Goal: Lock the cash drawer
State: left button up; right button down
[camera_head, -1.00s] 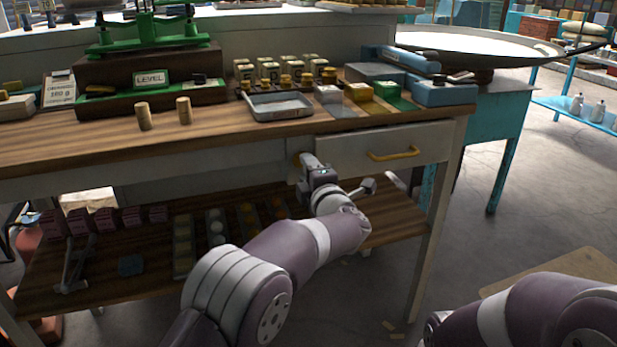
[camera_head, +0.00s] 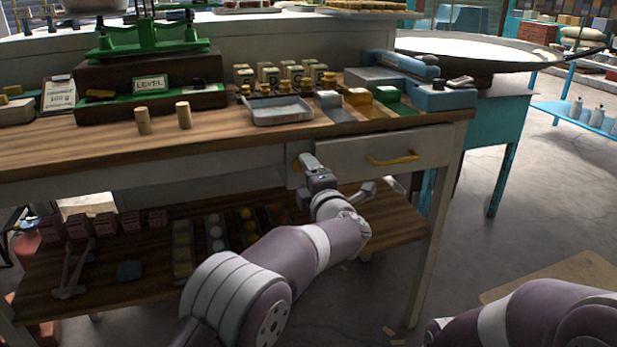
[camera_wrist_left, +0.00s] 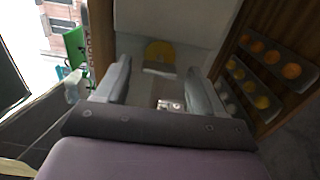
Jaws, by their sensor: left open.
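The cash drawer (camera_head: 345,150) is a pale front under the right end of the wooden counter, with a yellow bar handle (camera_head: 393,157). It looks pushed in. At its left a brass lock disc (camera_head: 296,165) is partly hidden by my left gripper (camera_head: 306,160). In the left wrist view the brass disc (camera_wrist_left: 160,48) lies ahead, with a small grey piece (camera_wrist_left: 158,69) at its lower edge. The left gripper's fingers (camera_wrist_left: 160,88) are spread either side of the disc, with nothing held. Contact with it cannot be told. My right gripper is out of view.
The counter above holds a metal tray (camera_head: 278,110), small weights and a green scale (camera_head: 150,40). A lower shelf (camera_head: 390,222) with several small goods lies below my left arm. The floor right of the counter is open.

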pick_arm(q)
jog(key=p+v, duration=0.2)
jog(key=v, duration=1)
jog(key=shift+s, duration=0.35)
jog(key=shift+d, duration=0.1)
